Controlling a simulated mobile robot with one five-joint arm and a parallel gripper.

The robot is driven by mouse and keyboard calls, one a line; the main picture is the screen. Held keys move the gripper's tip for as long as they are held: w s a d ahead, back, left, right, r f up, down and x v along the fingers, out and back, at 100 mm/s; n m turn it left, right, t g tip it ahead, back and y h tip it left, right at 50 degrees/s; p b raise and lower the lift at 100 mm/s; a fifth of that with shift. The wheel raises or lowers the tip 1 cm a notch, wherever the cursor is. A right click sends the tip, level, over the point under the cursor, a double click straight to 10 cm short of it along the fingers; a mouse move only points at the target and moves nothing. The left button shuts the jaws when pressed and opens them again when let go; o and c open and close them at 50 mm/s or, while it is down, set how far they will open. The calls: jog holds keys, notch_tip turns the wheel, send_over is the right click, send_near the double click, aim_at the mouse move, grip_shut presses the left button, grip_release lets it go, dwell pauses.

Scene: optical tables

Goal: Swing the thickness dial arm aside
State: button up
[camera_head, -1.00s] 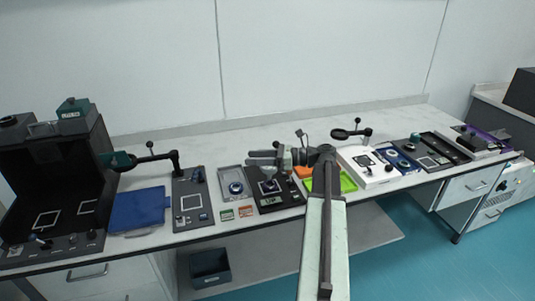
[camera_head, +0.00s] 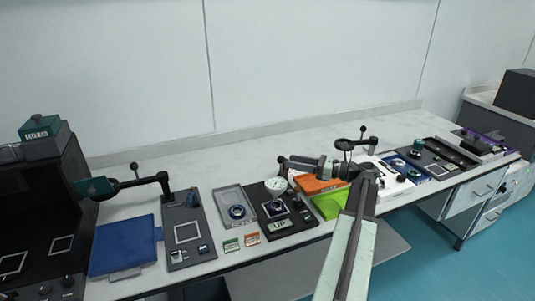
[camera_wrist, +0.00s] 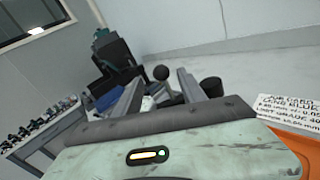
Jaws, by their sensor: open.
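The thickness gauge is a black plate (camera_head: 297,221) with an "UP" label near its front edge. Its round white dial (camera_head: 276,184) stands at the back of the plate; the arm carrying it is mostly hidden. My gripper (camera_head: 283,163) points left, with its fingertips just above and behind the dial in the picture. I cannot tell whether they touch anything. In the wrist view my gripper (camera_wrist: 159,82) is open, and a black ball knob (camera_wrist: 161,73) on a stem shows between the fingers; I cannot tell whether it belongs to the dial arm.
An orange tray (camera_head: 318,185) and a green tray (camera_head: 328,206) lie right of the gauge, beside my arm. A magnifier arm (camera_head: 150,181) stands further left. The bench behind is clear.

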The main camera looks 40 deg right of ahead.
jog(key=x, duration=0.8)
jog(key=shift+w, duration=0.2)
jog(key=shift+c, duration=0.3)
grip_shut()
dwell(1.0)
